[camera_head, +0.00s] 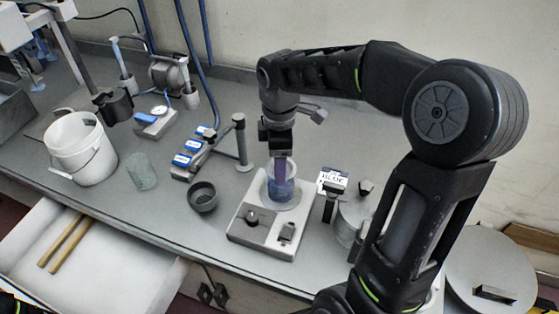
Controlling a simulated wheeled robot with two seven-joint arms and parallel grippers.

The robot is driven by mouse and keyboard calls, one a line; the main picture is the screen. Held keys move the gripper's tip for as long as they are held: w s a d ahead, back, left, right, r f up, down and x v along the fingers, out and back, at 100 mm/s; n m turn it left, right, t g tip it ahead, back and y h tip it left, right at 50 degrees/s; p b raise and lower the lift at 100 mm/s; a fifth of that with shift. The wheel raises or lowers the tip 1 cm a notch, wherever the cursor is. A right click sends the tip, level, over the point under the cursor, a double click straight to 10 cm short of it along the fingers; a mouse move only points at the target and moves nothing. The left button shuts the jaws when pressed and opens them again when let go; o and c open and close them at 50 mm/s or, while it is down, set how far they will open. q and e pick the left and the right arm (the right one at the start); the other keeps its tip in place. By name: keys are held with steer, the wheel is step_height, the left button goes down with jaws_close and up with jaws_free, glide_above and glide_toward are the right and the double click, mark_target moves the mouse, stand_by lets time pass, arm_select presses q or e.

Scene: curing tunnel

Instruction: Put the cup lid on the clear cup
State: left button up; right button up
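A clear cup (293,194) with blue-purple contents stands upright on a white plate device with knobs. My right gripper (281,156) points down just above and at the mouth of this cup. A narrow purple piece (281,171) shows below it, reaching into the cup. I cannot tell whether the fingers are shut on it. Another see-through, greenish cup (141,172) stands on the bench at the left. A small dark round piece with a raised rim (203,196) lies left of the device; I cannot tell whether it is the lid. My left gripper is out of view.
The white device (262,242) sits near the bench's front edge. A white bucket (82,150), a blue-labelled rack (189,155) and a post (241,143) stand to the left. A label sign (332,181) and metal canister (352,218) are on the right. An open drawer (95,262) juts out.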

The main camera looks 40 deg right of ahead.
steer(key=shift+f, duration=0.25)
stand_by(0.3)
steer(key=o, duration=1.4)
steer(key=shift+c, duration=0.2)
steer(key=shift+o, duration=0.2)
steer(key=shift+o, duration=0.8)
steer(key=shift+r, duration=0.15)
